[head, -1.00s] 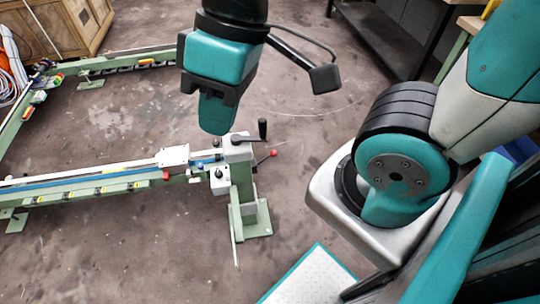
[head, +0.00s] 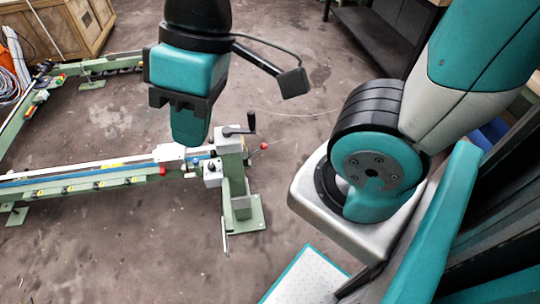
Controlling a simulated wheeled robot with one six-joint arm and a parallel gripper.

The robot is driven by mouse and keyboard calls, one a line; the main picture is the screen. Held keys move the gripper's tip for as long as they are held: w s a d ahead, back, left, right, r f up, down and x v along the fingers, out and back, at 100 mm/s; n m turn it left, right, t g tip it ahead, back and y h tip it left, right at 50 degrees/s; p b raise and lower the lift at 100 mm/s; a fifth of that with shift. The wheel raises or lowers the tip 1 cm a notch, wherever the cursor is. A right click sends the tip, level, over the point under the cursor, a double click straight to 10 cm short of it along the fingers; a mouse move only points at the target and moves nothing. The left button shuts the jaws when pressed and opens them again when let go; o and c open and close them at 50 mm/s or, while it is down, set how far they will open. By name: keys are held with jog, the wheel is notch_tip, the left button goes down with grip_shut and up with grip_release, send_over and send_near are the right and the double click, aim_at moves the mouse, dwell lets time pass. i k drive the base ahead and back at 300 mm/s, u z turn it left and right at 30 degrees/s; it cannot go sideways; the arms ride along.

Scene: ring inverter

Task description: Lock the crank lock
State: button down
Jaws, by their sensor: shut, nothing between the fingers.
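A crank with a black arm and an upright black handle (head: 251,122) sits on top of the pale green post (head: 232,165) at the right end of the rail. A small lever with a red ball (head: 264,146) sticks out to the right of the post. Which of these parts is the lock is hard to tell. A small box with a black knob (head: 211,170) sits on the post's left side. My gripper (head: 188,135) points down, shut and empty. In the picture it lies left of the crank, over the rail's end, apparently above it. Its fingertips partly hide the rail end.
The green rail (head: 95,182) with blue and white strips runs left from the post. Another green frame (head: 95,72) stands behind. A wooden crate (head: 68,25) is at the back left, a dark bench (head: 378,35) at the back right. Floor right of the post is clear.

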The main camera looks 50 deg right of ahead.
aim_at(262, 146)
jog(key=z, duration=1.25)
jog(key=i, duration=0.45)
jog(key=u, duration=0.2)
